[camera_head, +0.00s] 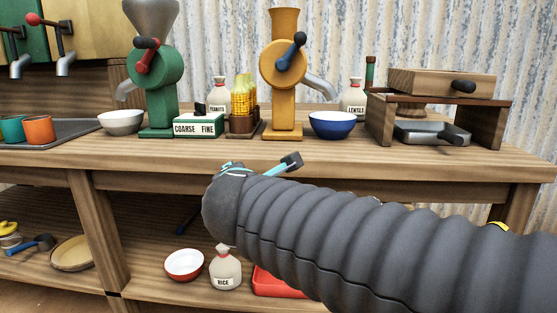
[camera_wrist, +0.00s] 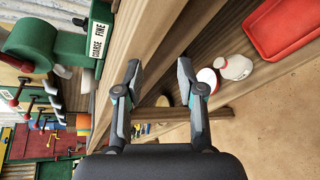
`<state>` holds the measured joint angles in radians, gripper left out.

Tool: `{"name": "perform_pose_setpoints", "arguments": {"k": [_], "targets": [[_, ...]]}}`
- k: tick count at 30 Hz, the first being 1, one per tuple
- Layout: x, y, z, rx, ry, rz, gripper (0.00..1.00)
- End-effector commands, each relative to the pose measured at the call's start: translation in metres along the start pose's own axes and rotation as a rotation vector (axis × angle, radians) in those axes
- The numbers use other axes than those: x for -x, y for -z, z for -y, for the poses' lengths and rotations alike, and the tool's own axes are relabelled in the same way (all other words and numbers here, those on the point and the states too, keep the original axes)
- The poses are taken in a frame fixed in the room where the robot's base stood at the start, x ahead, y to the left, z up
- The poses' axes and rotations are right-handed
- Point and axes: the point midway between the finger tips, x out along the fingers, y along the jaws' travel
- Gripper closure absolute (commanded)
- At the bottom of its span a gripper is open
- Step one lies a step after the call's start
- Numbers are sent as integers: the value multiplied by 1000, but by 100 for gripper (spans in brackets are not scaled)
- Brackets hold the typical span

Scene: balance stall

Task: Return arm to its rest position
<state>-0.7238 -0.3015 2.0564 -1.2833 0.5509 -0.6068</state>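My arm, in a dark ribbed sleeve, reaches in from the right in the head view. My gripper (camera_head: 290,162) is in front of the bench's front edge, below the grinders; most of it is hidden by the arm. In the wrist view my gripper (camera_wrist: 158,85) has its two fingers well apart, with nothing between them. The fingers point along the wooden bench front, and no object touches them.
The bench top (camera_head: 345,152) carries a green grinder (camera_head: 159,82), a yellow grinder (camera_head: 285,90), a white bowl (camera_head: 121,123), a blue bowl (camera_head: 333,126) and a wooden press (camera_head: 440,84). The lower shelf holds a rice sack (camera_head: 225,270), a red-and-white bowl (camera_head: 184,265) and a red tray (camera_wrist: 290,32).

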Motion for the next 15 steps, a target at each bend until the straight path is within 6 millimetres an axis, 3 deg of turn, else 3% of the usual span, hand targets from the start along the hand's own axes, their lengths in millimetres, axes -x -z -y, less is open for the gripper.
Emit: {"name": "perform_pose_setpoints", "arguments": {"k": [3,8,15], "targets": [[11,-21,52,-326,169,44,61],[38,-40,122,-758,391,144,61],[104,-52,205,-1388,688,355,61]]}}
